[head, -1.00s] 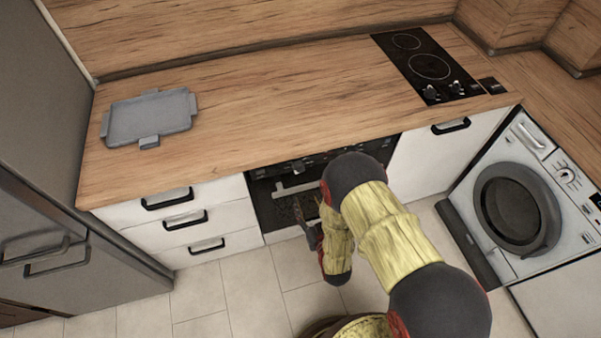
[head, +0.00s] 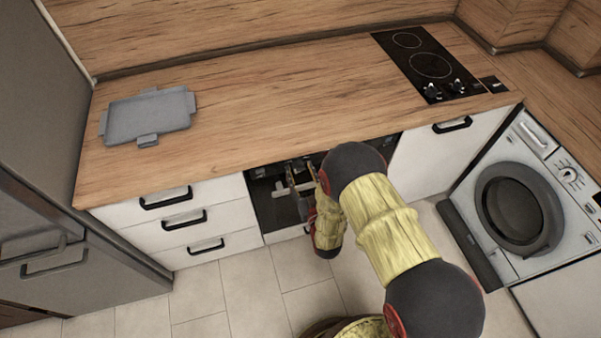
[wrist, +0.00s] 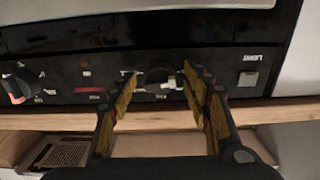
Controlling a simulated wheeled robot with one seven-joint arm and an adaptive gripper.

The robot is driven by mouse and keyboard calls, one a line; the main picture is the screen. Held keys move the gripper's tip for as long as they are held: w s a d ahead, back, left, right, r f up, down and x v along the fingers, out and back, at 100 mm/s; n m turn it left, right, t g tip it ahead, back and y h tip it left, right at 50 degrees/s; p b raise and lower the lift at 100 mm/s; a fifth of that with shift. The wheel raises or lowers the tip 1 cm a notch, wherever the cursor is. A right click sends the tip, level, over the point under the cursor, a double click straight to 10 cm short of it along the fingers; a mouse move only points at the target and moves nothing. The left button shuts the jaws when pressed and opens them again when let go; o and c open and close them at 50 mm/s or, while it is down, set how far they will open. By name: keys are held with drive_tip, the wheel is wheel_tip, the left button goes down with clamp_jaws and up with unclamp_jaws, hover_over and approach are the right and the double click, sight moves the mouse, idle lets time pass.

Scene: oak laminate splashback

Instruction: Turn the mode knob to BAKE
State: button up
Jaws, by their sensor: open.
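The black oven control panel (wrist: 110,70) spans the wrist view, with its lettering upside down. A dark knob (wrist: 157,76) with a pale mark at its lower right shows between and just beyond my fingertips. A second dark knob (wrist: 17,88) with a reddish edge is at the far left. The small print is too blurred to show which knob is the mode knob or where BAKE is. My gripper (wrist: 160,78) is open, its fingers on either side of the middle knob; contact cannot be told. In the head view my gripper (head: 302,174) is in front of the oven (head: 272,207), below the counter edge.
The wooden counter (head: 250,110) overhangs the oven. A pale LIGHT button (wrist: 248,79) is right of my fingers in the wrist view. White drawers (head: 170,215) and a white cabinet (head: 430,160) flank the oven. A washing machine (head: 560,165) stands at the right.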

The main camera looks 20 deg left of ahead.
drive_tip(key=shift+c, duration=1.4)
drive_tip(key=c, duration=0.9)
